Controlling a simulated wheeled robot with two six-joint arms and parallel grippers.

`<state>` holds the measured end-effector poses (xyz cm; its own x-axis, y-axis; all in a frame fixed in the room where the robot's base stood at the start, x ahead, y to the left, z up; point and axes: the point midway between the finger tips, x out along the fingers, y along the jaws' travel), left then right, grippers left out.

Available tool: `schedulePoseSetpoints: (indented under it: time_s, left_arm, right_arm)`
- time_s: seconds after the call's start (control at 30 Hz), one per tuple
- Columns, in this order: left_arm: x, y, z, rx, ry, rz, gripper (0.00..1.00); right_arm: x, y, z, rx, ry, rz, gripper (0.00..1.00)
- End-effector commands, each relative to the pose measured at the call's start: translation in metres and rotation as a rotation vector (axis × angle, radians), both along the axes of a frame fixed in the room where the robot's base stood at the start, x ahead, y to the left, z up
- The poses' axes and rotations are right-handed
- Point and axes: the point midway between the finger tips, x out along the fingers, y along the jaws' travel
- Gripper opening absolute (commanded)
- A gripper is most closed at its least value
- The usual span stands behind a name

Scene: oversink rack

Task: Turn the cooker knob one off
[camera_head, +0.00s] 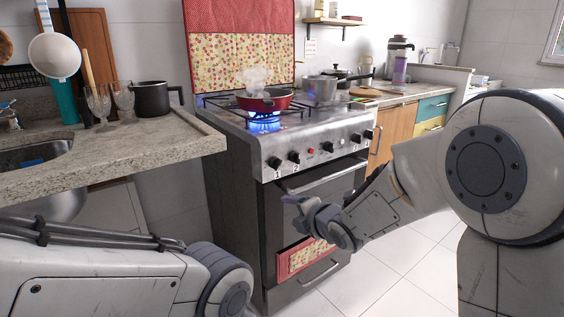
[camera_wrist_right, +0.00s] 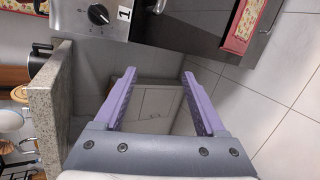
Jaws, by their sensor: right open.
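Cooker knob one (camera_head: 275,163) is the leftmost black knob on the stove's steel front panel, with a "1" label below it. A blue flame (camera_head: 264,122) burns under a steaming red pan (camera_head: 264,100). My right gripper (camera_head: 300,207) is in front of the oven door, below and apart from the knob. Its purple fingers (camera_wrist_right: 158,76) are spread and empty. My left arm shows at lower left; its gripper is out of sight.
The oven door handle (camera_head: 325,176) sticks out below the knobs, and a patterned towel (camera_head: 303,258) hangs lower. A granite counter (camera_head: 110,155) edges close to the stove's left. A pot (camera_head: 320,89) stands on the stove. The tiled floor (camera_head: 395,275) is clear at right.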

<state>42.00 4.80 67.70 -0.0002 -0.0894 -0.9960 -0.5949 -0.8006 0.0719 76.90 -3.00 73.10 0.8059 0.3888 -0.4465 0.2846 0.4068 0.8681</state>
Motion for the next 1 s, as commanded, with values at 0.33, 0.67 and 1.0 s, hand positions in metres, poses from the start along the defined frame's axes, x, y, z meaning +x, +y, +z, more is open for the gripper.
schedulePoseSetpoints:
  time_s: [0.33,0.67,1.0]
  left_arm:
    - [0.0,0.0,0.016,0.0,0.0,0.0,0.5]
    - [0.0,0.0,0.013,0.0,0.0,0.0,0.5]
    - [0.0,0.0,0.009,0.0,0.0,0.0,0.5]
  right_arm:
    - [0.058,-0.03,0.047,-0.413,-0.709,0.334,0.73]
    - [0.084,-0.013,0.051,-0.455,-0.788,0.356,0.73]
    - [0.131,0.021,0.052,-0.453,-0.784,0.354,0.73]
